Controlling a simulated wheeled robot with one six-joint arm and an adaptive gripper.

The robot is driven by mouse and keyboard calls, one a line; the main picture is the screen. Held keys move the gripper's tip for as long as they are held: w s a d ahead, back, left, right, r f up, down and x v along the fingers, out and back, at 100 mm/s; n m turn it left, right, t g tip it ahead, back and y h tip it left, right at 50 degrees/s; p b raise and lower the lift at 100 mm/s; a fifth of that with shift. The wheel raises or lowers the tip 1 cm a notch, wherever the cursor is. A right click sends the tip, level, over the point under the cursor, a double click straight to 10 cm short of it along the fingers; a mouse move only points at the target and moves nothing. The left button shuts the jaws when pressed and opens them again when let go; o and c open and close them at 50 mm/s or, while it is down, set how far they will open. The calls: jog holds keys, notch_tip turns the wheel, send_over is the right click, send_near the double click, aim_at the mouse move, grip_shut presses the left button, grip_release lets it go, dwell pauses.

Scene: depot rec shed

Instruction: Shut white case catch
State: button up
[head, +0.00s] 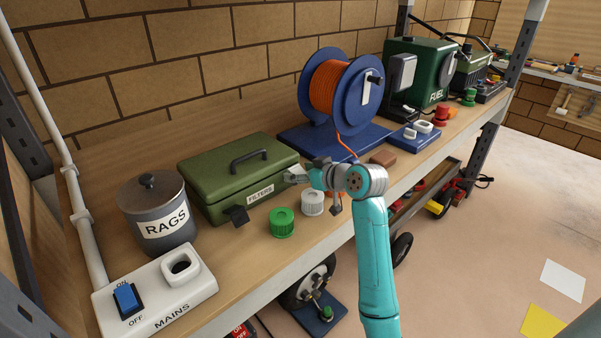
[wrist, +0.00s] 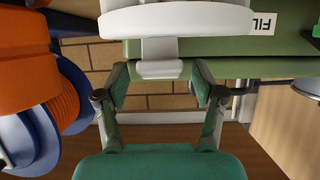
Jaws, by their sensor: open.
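A green case (head: 238,178) labelled FILTERS, with its lid down, sits on the workbench. Its black catch (head: 236,215) sticks out at the front left. The pale catch (head: 297,174) shows at the front right, beside my gripper (head: 328,185), and appears to stick out too. In the wrist view my gripper (wrist: 160,92) is open and empty. A white catch plate (wrist: 160,62) lies just beyond the gap between its fingertips, against the green case (wrist: 225,47). I cannot tell whether the fingers touch it. A large white rounded shape covers the top of the wrist view.
A green knob (head: 282,223) and a white knob (head: 312,203) stand in front of the case. A RAGS pot (head: 157,213) and a MAINS switch box (head: 155,295) are at the left. An orange cable reel (head: 338,92) on a blue base stands to the right.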

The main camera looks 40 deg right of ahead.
jog(key=shift+w, duration=0.1)
jog(key=c, duration=1.1)
jog(key=shift+w+r+g, duration=0.35)
jog(key=shift+w+g, duration=0.05)
jog(key=shift+g, duration=0.4)
jog(key=shift+c, duration=0.2)
jog(key=shift+w+r+g, duration=0.15)
jog(key=shift+w+g, duration=0.15)
jog(key=shift+g, duration=0.45)
jog(key=shift+w+r+g, duration=0.15)
jog(key=shift+w+g, duration=0.15)
jog(key=shift+g, duration=0.45)
jog(key=o, duration=1.1)
jog(key=shift+o, duration=0.2)
jog(key=shift+r, duration=0.1)
